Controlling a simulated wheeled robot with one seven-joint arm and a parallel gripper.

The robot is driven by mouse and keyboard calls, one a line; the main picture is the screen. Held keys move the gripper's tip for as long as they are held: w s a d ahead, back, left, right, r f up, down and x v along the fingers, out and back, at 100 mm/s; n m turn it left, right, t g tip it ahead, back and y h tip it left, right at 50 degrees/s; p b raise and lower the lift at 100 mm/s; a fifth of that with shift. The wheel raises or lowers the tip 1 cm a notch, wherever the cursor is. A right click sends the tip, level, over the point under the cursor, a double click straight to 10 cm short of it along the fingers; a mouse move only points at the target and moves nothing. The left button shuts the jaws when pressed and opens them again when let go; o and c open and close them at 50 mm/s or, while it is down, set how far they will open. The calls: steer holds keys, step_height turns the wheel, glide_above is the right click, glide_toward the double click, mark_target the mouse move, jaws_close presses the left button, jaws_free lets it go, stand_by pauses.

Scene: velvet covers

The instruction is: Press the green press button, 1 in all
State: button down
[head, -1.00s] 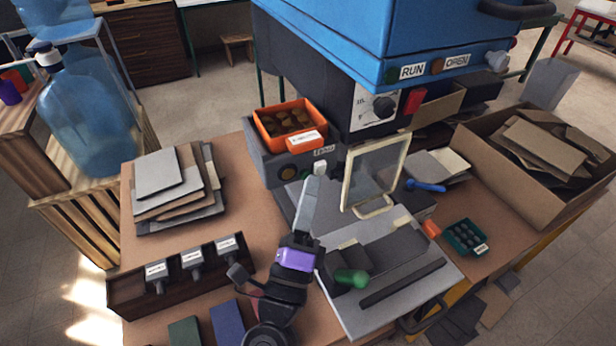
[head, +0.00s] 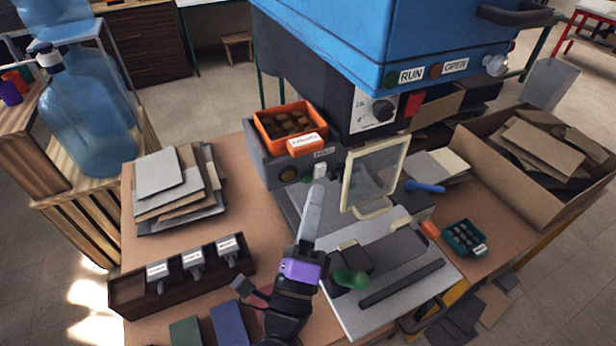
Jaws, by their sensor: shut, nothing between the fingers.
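A green button (head: 307,177) shows small on the front of the grey control box, under the label plate and right of a yellow button (head: 289,174). Its lower part is close to my gripper's tip in the picture. My gripper (head: 317,190), with long light-grey fingers and a purple band behind, is shut and empty. Its tip appears just below and right of the green button, with a small gap in the picture. I cannot tell the depth between them. Another dark green button (head: 391,78) is beside the RUN label on the blue machine.
An orange bin (head: 290,128) sits on the control box. A framed clear guard (head: 374,174) stands right of my gripper. A green-knobbed handle (head: 350,279) lies on the press bed. Stacked sheets (head: 172,185) and a dark three-lever rack (head: 182,275) are left.

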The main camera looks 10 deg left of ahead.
steer(key=shift+s+d+p, duration=0.3)
steer(key=shift+s+d, duration=0.4)
steer(key=shift+s, duration=0.35)
steer(key=shift+s+d+p, duration=0.3)
steer(key=shift+s+d, duration=0.4)
steer(key=shift+s, duration=0.35)
steer(key=s+r+n+t+y, duration=0.1)
steer(key=s+r+n+y, duration=0.2)
steer(key=s+n+y, duration=0.55)
steer(key=s+d+f+n+g+h, duration=0.3)
steer(key=s+d+f+n, duration=0.3)
steer(key=s+d, duration=0.4)
steer(key=s+d+f+n+g+h, duration=0.3)
steer(key=s+d+f+n+g, duration=0.3)
steer(key=s+d+n, duration=0.2)
steer(key=s+d+b, duration=0.1)
steer(key=s+d, duration=0.1)
steer(key=d, duration=0.2)
steer(key=shift+s+f, duration=0.15)
steer(key=shift+s, duration=0.2)
